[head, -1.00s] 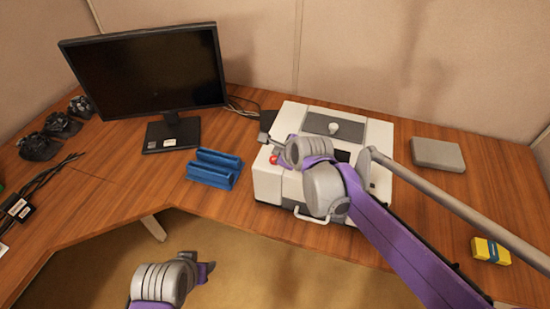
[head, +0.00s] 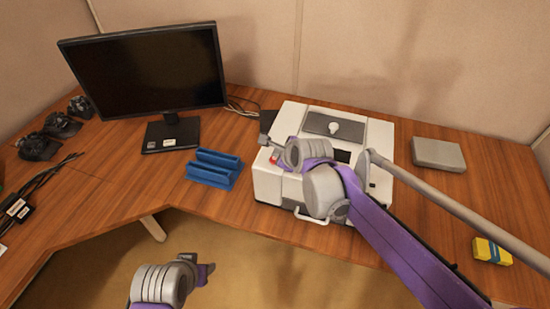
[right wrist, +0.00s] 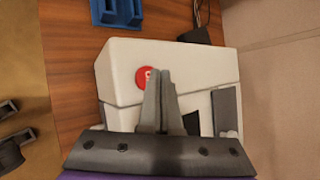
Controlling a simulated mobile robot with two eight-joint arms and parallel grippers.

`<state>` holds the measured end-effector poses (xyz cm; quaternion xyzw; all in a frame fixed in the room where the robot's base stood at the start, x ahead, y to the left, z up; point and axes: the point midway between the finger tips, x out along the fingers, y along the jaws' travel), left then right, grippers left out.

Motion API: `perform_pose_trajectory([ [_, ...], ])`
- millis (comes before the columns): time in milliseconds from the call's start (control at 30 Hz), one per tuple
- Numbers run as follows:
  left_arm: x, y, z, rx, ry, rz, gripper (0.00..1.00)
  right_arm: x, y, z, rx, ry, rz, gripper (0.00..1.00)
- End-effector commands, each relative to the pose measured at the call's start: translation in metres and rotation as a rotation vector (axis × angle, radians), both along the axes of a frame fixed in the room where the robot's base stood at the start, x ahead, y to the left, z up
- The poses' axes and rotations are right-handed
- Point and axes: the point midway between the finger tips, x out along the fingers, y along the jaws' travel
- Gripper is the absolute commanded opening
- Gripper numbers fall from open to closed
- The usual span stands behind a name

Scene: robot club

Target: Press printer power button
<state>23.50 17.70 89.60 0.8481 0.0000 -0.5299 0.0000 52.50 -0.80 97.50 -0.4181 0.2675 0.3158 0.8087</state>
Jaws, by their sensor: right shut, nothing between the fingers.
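The printer (head: 268,187) is a white box with a dark grey top panel, standing on the wooden desk. Its round red power button (right wrist: 145,77) sits near one corner of the top in the right wrist view. In the head view the button (head: 274,157) is partly hidden by my right wrist. My right gripper (right wrist: 161,74) is shut and empty. Its fingertips overlap the button's edge in the right wrist view; I cannot tell whether they touch it. My left gripper (head: 207,272) is low in the head view, away from the printer, and its jaw state is unclear.
A monitor (head: 145,75) and a blue holder (head: 213,168) stand left of the printer. A grey box (head: 438,154) and a yellow-blue block (head: 491,251) lie to its right. Cables and dark objects lie at the far left. The desk between is clear.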

Motion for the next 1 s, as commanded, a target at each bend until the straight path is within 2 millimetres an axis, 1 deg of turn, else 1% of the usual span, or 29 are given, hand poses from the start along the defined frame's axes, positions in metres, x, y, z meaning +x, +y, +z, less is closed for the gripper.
perform_pose_trajectory([
  [1000, -0.001, 0.0, -0.007, 0.0, 0.003, 0.0, 0.5, 0.0, 0.0, -0.01, 0.0, 0.0, 0.0, 0.0],
])
